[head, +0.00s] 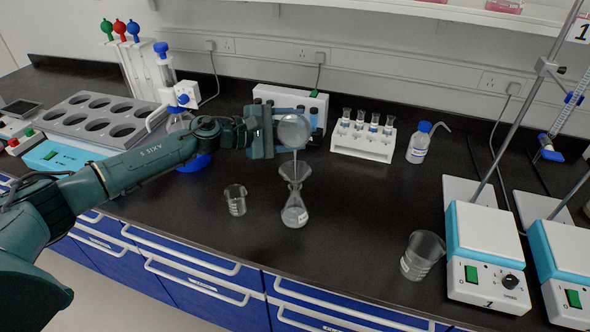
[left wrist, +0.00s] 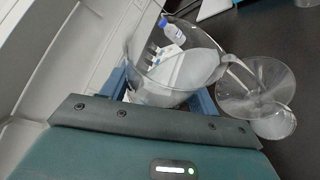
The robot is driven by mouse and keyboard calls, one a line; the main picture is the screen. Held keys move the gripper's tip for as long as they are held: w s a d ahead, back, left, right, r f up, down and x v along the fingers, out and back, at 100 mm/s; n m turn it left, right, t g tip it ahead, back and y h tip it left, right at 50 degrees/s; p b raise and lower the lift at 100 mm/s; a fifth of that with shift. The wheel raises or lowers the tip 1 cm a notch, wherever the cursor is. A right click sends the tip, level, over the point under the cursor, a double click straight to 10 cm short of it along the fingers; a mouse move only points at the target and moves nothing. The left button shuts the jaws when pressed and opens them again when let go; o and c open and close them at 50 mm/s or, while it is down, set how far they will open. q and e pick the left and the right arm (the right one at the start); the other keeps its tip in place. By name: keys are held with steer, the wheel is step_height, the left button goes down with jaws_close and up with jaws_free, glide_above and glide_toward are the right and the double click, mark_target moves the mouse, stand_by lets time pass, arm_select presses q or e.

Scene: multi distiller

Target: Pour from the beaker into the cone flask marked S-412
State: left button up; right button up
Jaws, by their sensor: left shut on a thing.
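My left gripper (head: 268,134) is shut on a clear glass beaker (head: 294,130) and holds it tilted well above the bench. The beaker also shows in the left wrist view (left wrist: 170,75). A thin stream runs from its lip down into a glass funnel (head: 295,173). The funnel sits in the neck of a cone flask (head: 295,213), which stands upright on the bench and holds some clear liquid. The flask's label is too small to read. In the left wrist view the funnel (left wrist: 255,85) lies just right of the beaker's lip. My right gripper does not show.
A small beaker (head: 235,200) stands left of the flask. Another beaker (head: 422,255) stands at the front right, beside a hot plate (head: 487,255). A vial rack (head: 363,145) and a wash bottle (head: 419,143) stand behind.

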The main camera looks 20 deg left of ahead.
arm_select(q)
steer(key=shift+f+m+b, duration=0.1)
steer(key=shift+m+b, duration=0.3)
steer(key=shift+b, duration=0.05)
stand_by(1.5)
steer(key=shift+s+r+m+t+b, duration=0.15)
steer(key=shift+r+m+t+b, duration=0.3)
steer(key=shift+m+t+b, duration=0.2)
stand_by(2.6)
steer(key=shift+s+d+f+m+t+h+b, duration=0.15)
steer(key=shift+s+f+m+t+h+b, duration=0.15)
steer(key=shift+m+b, duration=0.75)
stand_by(1.7)
